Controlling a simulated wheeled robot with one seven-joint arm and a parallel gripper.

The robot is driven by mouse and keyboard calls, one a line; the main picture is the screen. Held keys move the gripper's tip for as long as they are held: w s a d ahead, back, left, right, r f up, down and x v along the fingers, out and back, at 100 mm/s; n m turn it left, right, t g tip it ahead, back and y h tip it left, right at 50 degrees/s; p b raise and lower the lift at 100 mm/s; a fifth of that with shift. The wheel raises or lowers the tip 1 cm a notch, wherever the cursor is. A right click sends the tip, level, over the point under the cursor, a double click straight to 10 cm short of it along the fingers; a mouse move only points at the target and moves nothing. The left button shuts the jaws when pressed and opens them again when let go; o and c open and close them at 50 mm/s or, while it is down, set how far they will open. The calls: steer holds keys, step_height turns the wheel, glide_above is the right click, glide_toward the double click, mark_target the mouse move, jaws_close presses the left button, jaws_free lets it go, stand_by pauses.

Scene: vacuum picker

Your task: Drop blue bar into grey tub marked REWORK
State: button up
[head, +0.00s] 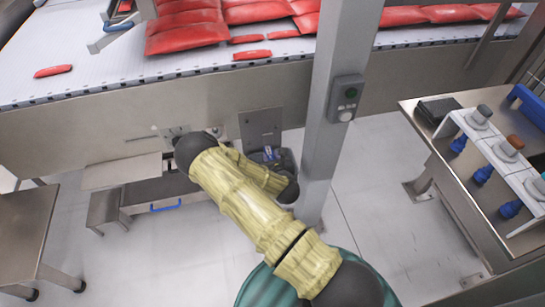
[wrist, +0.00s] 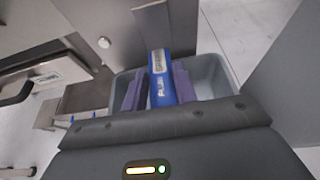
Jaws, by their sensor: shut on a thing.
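My gripper (wrist: 159,88) is shut on the blue bar (wrist: 160,68), its purple fingers on either side of it. The bar has a pale label and white lettering. In the wrist view it appears in front of the open grey tub (wrist: 213,72), over its opening; its exact height cannot be told. In the head view the tub (head: 289,160) sits beneath the conveyor edge, beside the post, and a small bit of the blue bar (head: 268,153) shows there. My arm hides most of the gripper and part of the tub. No REWORK marking is readable.
A grey post (head: 335,120) with a button box stands right of the tub. The conveyor (head: 110,75) carries red packs behind. A bench (head: 410,110) at right holds a rack of blue-ended parts. A metal table (head: 25,225) stands left. A blue handle (head: 165,207) shows below.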

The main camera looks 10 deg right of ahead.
steer(key=o, duration=1)
steer(key=shift+d, duration=0.2)
steer(key=shift+c, duration=0.2)
steer(key=shift+w, duration=0.1)
steer(key=shift+w+r+p, duration=0.15)
steer(key=shift+r+p, duration=0.15)
steer(key=p+v, duration=0.2)
steer(key=v, duration=1)
steer(key=shift+r, duration=0.25)
